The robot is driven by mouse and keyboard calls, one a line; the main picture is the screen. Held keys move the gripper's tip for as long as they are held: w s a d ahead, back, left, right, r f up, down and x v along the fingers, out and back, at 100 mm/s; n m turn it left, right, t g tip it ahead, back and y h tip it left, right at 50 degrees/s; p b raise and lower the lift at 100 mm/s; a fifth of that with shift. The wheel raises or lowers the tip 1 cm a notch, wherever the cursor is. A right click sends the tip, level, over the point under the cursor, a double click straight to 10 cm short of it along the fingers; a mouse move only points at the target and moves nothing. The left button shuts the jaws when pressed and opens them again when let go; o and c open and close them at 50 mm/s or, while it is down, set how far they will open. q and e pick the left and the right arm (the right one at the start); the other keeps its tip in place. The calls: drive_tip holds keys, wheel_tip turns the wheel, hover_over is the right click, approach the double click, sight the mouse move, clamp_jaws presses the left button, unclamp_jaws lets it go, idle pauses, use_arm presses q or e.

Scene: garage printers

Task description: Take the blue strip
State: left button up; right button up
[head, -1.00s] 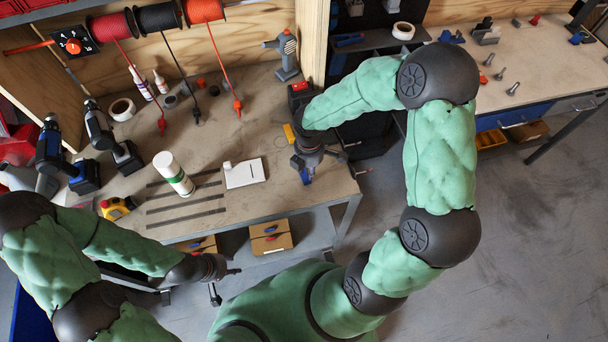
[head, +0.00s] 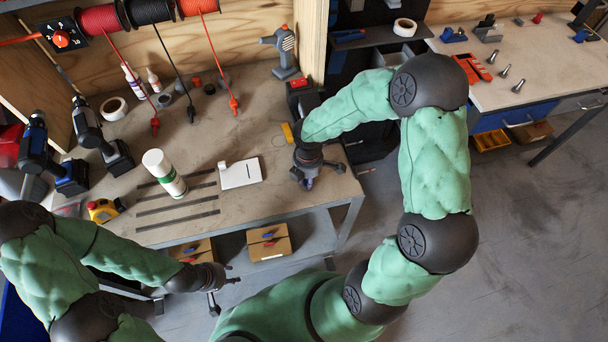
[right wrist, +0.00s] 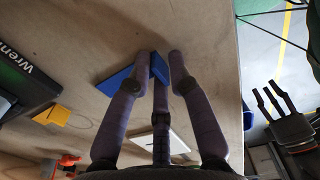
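The blue strip (right wrist: 122,78) shows in the right wrist view on the tan tabletop, partly hidden by my gripper's fingers. My right gripper (right wrist: 160,62) points down at it, with fingers on both sides of its near end and a visible gap between the tips. I cannot tell whether the fingers touch it. In the head view my right gripper (head: 308,180) is low over the right end of the workbench and largely hides the strip. My left gripper (head: 220,280) hangs in front of the bench, away from its objects; its fingers look apart.
Several dark flat strips (head: 178,219) lie near the front edge. Open floor is at right.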

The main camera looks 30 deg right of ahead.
clamp_jaws()
drive_tip(key=shift+r+p, duration=1.9)
drive_tip(key=shift+r, duration=0.15)
drive_tip(key=shift+w+a+r+m, duration=0.1)
drive_tip(key=shift+w+a+m, duration=0.15)
drive_tip(key=shift+m, duration=0.35)
drive_tip(key=shift+w+a+r+m, duration=0.15)
drive_tip(key=shift+w+m, duration=0.15)
drive_tip(key=shift+m, duration=0.3)
drive_tip(key=m, duration=0.2)
drive_tip(key=w+a+m, duration=0.1)
drive_tip(key=m, duration=0.1)
drive_tip(key=w+a+m, duration=0.1)
drive_tip(key=m, duration=0.1)
drive_tip(key=shift+w+a+r, duration=0.1)
drive_tip(key=shift+w+r, duration=0.05)
drive_tip(key=shift+r, duration=0.2)
drive_tip(key=m, duration=0.1)
drive_tip(key=w+a+m, duration=0.1)
drive_tip(key=m, duration=0.1)
drive_tip(key=a+m, duration=0.1)
drive_tip(key=shift+w+r, duration=0.25)
drive_tip(key=shift+r, duration=0.15)
drive_tip(key=m, duration=0.1)
drive_tip(key=a+m, duration=0.1)
drive_tip(key=w+m, duration=0.1)
drive_tip(key=m, duration=0.1)
drive_tip(key=shift+a+r+b, duration=0.15)
drive_tip(key=shift+r+b, duration=0.15)
drive_tip(key=shift+r, duration=0.05)
